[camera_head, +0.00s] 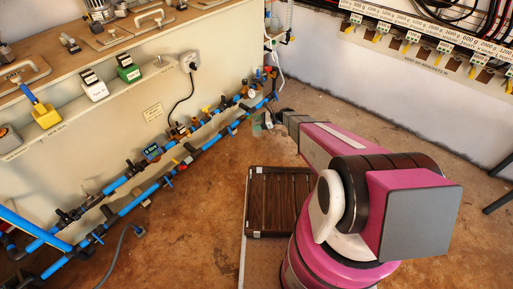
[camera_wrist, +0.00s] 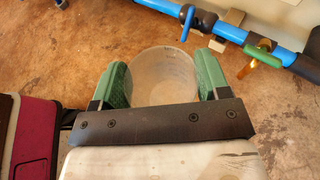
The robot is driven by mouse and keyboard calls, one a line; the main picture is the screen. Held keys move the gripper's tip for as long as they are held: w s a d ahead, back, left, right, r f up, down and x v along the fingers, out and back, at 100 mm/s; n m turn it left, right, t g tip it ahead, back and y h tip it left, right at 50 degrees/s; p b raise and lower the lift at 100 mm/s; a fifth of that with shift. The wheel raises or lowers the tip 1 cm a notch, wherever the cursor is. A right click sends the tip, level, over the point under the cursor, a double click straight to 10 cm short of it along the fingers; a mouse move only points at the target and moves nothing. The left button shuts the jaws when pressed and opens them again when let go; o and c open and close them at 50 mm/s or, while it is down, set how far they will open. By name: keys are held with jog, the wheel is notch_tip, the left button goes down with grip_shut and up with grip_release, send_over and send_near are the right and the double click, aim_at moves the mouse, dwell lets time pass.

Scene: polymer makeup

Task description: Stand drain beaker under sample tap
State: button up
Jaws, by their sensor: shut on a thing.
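The drain beaker (camera_wrist: 160,72) is a clear, round, open vessel with faint marks on its wall. It shows in the wrist view between the two green fingers of my gripper (camera_wrist: 163,84), which is shut on it. Brown floor shows around it. A green fitting with a brass end (camera_wrist: 262,54) sits on the blue pipe at upper right, apart from the beaker; it may be the sample tap. In the head view my gripper (camera_head: 263,122) is beside the far end of the blue pipework, and the beaker is small and hard to make out.
Blue pipes (camera_head: 128,205) with several valves and gauges run along the left wall's foot. Another blue-handled valve (camera_wrist: 187,22) is near the beaker. A dark slatted crate (camera_head: 262,226) is beside my arm. Brown floor (camera_head: 195,235) lies open between pipes and crate.

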jog(key=s+a+f+n+g, duration=0.15)
jog(key=a+f, duration=0.35)
jog(key=f, duration=0.6)
jog(key=shift+w+d+f, duration=0.7)
jog(key=shift+w+f, duration=1.05)
jog(key=shift+f, duration=0.15)
jog(key=shift+w+d+f, duration=0.7)
jog(key=shift+w+f, duration=1.05)
jog(key=shift+f, duration=0.1)
jog(key=shift+w+d+f, duration=0.7)
jog(key=shift+w+f, duration=1.05)
jog(key=shift+f, duration=0.15)
jog(key=shift+f, duration=0.1)
jog(key=o, duration=1)
